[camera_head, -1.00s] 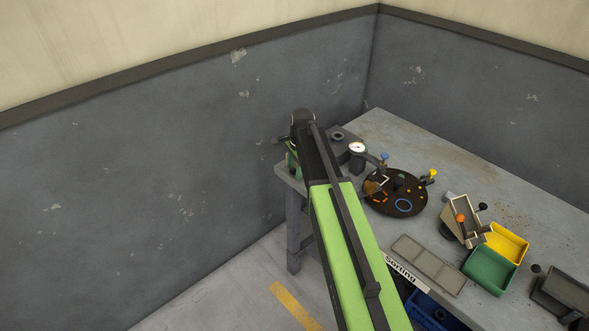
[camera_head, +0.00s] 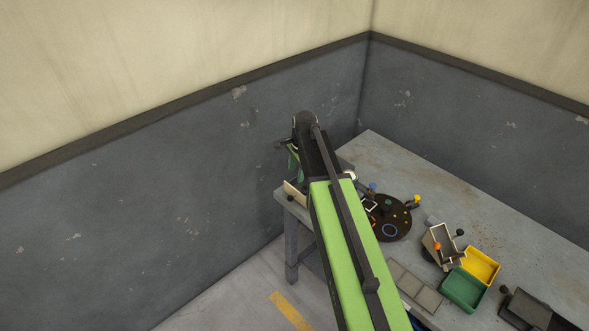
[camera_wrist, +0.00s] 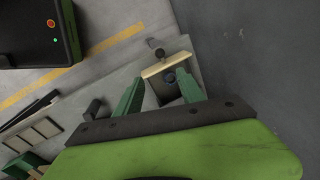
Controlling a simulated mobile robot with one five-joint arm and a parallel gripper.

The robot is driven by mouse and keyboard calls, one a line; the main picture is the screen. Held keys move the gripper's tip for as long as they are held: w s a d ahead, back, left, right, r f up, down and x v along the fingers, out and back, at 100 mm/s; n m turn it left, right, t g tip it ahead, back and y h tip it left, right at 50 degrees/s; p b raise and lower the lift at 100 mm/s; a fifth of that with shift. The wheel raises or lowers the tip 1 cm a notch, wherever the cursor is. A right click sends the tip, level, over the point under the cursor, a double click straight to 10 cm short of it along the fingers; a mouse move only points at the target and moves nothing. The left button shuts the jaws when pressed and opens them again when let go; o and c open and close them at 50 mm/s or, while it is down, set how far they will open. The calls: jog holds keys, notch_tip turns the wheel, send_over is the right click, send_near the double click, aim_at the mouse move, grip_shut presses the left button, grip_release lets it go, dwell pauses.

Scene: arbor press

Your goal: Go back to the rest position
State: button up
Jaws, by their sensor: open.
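My gripper shows in the wrist view (camera_wrist: 160,84) as two green fingers spread apart, with nothing held between them. In the head view the end of my arm is above the table's left end, near the wall, and the fingers are mostly hidden behind the arm. The grey table (camera_head: 400,165) stands in the corner. Beyond the fingertips in the wrist view is a cream-edged fixture (camera_wrist: 167,66) with a dark round part. I cannot tell whether it touches the fingers. A cream panel (camera_head: 294,193) shows left of my arm in the head view.
A dark round disc (camera_head: 388,232) with coloured marks lies on the table. A tilted holder (camera_head: 440,245), a yellow bin (camera_head: 481,267), a green bin (camera_head: 463,290) and a grey compartment tray (camera_head: 418,290) stand to its right. The grey wall (camera_head: 200,190) is close on the left.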

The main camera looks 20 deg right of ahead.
jog(key=shift+r, duration=0.2)
dwell(0.3)
jog(key=s+a+f+n+g+b, duration=0.1)
jog(key=s+a+f+n+b, duration=0.2)
jog(key=s+n, duration=0.4)
jog(key=s+a+f+n+g+b, duration=0.1)
jog(key=s+a+f+n+b, duration=0.2)
jog(key=s+n, duration=0.4)
jog(key=s, duration=0.5)
jog(key=shift+a+f+n+h+b, duration=0.3)
jog(key=shift+a+f+n, duration=0.05)
jog(key=shift+n, duration=0.05)
jog(key=shift+s+d, duration=0.1)
